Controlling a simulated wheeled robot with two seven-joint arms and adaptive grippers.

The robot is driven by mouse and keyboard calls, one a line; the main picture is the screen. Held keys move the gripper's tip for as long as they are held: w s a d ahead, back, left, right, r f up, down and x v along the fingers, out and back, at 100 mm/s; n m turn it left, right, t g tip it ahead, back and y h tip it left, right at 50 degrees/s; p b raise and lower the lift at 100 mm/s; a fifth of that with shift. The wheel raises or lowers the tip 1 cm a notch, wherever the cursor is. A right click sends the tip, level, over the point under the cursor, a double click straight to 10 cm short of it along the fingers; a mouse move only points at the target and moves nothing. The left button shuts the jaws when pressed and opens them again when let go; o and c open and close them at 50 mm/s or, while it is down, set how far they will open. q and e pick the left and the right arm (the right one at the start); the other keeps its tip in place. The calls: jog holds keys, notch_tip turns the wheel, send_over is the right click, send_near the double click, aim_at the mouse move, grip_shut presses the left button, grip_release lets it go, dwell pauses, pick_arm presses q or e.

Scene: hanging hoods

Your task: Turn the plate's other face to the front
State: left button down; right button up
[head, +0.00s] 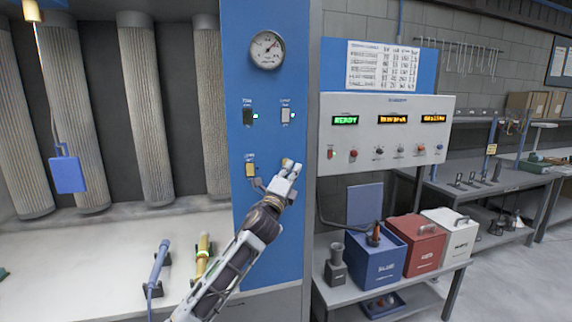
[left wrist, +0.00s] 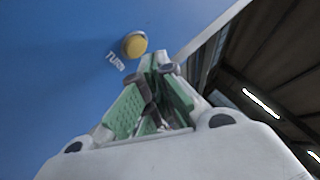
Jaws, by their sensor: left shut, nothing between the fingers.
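A blue plate (head: 67,174) hangs on a thin cord at the far left of the head view, in front of the ribbed columns. A yellow round button (left wrist: 134,46) beside the label "TURN" is on the blue panel in the left wrist view. The button (head: 287,163) also shows in the head view, partly covered by my gripper. My left gripper (head: 292,171) is shut and empty, its tips close to the button. The left wrist view shows its green-padded fingers (left wrist: 158,66) together beside the button; I cannot tell whether they touch it. My right gripper is out of view.
The blue panel (head: 236,60) carries a gauge (head: 267,50) and switches (head: 248,115). A control box (head: 385,160) with lit displays is to its right, above blue, red and white boxes (head: 415,240). Blue and yellow tools (head: 203,255) stand on the pale counter at lower left.

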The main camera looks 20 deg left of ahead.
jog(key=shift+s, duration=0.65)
pick_arm(q)
jog(key=shift+w+a, duration=0.1)
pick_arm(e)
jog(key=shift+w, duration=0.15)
pick_arm(q)
jog(key=shift+w+a, duration=0.15)
jog(key=shift+w, duration=0.15)
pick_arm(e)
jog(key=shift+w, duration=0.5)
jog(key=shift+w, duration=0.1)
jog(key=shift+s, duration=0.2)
